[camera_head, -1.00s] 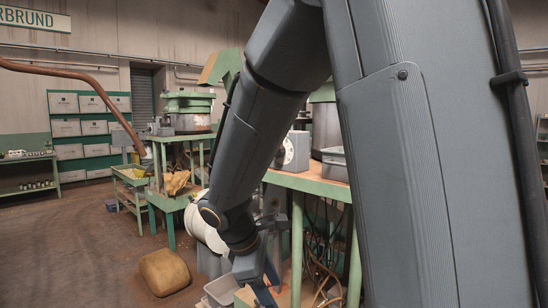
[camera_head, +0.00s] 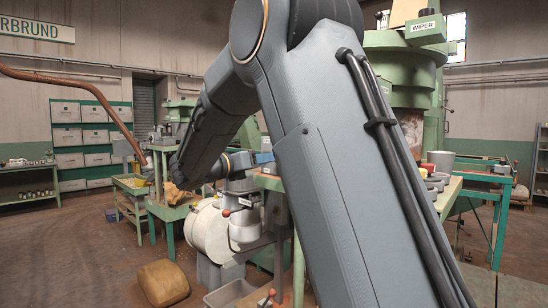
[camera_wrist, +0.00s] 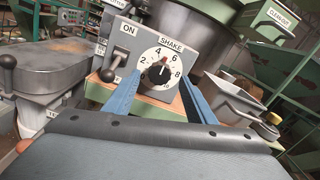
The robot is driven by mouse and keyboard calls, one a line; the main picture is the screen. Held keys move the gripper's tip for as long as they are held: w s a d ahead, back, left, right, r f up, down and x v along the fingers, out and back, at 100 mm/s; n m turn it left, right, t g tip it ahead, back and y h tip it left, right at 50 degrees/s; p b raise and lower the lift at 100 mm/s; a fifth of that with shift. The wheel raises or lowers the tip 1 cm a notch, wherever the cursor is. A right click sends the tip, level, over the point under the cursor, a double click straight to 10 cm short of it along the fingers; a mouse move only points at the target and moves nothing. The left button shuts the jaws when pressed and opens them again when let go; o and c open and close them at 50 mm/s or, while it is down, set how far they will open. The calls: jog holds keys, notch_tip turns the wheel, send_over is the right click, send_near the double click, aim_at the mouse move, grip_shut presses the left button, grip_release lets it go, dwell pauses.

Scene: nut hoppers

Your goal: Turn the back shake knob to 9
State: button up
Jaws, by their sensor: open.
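In the wrist view a grey control box (camera_wrist: 135,45) carries a white round dial labelled SHAKE, with a dark knob (camera_wrist: 160,74) at its centre. The knob's red mark points up, between the 4 and the 6, nearer the 6. My gripper (camera_wrist: 159,80) is open, its two blue fingers apart on either side of the dial in the picture. I cannot tell from the label alone whether this is the back knob.
An ON/OFF lever (camera_wrist: 112,68) sits left of the dial. A grey metal tray (camera_wrist: 235,100) stands to its right, with a large metal bowl (camera_wrist: 190,15) behind. In the head view a yellow sack (camera_head: 163,283) lies on the floor; the floor at left is clear.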

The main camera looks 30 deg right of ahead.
jog(key=shift+p+x, duration=0.35)
jog(key=shift+x, duration=1.35)
jog(key=c, duration=1)
jog(key=shift+c, duration=0.2)
jog(key=shift+f+m+b, duration=0.1)
jog(key=shift+m+b, duration=0.2)
jog(key=shift+b, duration=0.05)
jog(key=m+b, duration=2)
jog(key=b, duration=0.8)
jog(key=shift+s+f+m, duration=0.1)
jog(key=shift+f+m, duration=0.05)
jog(key=shift+m, duration=0.15)
jog(key=shift+b, duration=0.45)
